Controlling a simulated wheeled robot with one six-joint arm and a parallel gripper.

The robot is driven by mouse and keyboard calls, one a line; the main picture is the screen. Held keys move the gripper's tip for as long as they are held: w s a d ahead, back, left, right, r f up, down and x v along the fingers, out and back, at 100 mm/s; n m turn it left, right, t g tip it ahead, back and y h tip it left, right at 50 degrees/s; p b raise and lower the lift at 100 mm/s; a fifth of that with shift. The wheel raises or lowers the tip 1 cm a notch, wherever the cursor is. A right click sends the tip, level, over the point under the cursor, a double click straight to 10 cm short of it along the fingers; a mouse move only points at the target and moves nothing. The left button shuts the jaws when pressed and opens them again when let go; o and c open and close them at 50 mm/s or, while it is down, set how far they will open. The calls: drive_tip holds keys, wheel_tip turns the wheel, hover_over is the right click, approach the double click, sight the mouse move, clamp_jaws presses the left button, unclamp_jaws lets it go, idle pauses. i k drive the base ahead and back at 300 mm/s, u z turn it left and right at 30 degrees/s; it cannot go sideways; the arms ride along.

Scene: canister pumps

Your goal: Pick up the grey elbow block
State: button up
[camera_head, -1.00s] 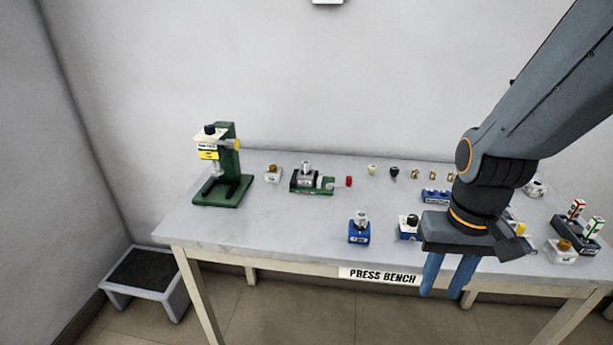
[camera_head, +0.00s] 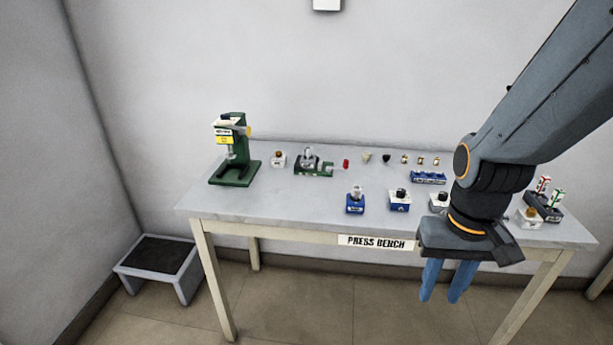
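I cannot tell surely which thing is the grey elbow block. A small grey piece (camera_head: 356,192) sits on a blue base (camera_head: 355,207) near the front of the bench. Another grey piece (camera_head: 309,155) sits in a green fixture (camera_head: 320,169) farther back. Both are too small to show their shape clearly. My gripper (camera_head: 439,298) hangs in front of the bench's front edge, to the right of both pieces. Its two blue fingers point down, apart, with nothing between them. My arm hides part of the bench's right side.
The press bench (camera_head: 270,201) has a green press (camera_head: 232,155) at its left end. Blue-and-white blocks (camera_head: 399,200), a blue rack (camera_head: 429,178) and a dark holder with bottles (camera_head: 543,207) stand to the right. A grey step stool (camera_head: 160,265) stands on the floor at left.

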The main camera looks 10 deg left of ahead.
sight(309, 163)
drive_tip(key=k, duration=0.8)
drive_tip(key=u, duration=0.75)
drive_tip(key=i, duration=0.6)
drive_tip(key=u, duration=0.6)
drive_tip(key=i, duration=0.8)
drive_tip(key=z, duration=0.75)
drive_tip(key=i, duration=0.9)
drive_tip(key=z, duration=0.1)
